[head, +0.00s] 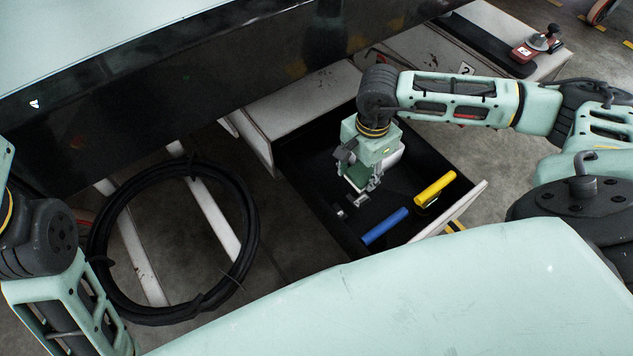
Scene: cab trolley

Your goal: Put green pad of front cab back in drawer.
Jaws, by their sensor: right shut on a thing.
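My right gripper (360,186) reaches down into the open drawer (316,198) and points at its floor. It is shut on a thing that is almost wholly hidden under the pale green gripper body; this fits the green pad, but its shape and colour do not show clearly. I cannot tell whether it touches the drawer floor.
A coiled black cable (250,215) hangs or lies left of the drawer. The dark cab edge (190,90) runs above the drawer. A red device (537,45) stands on a surface at the upper right. The drawer's white front panel (468,203) is at its right side.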

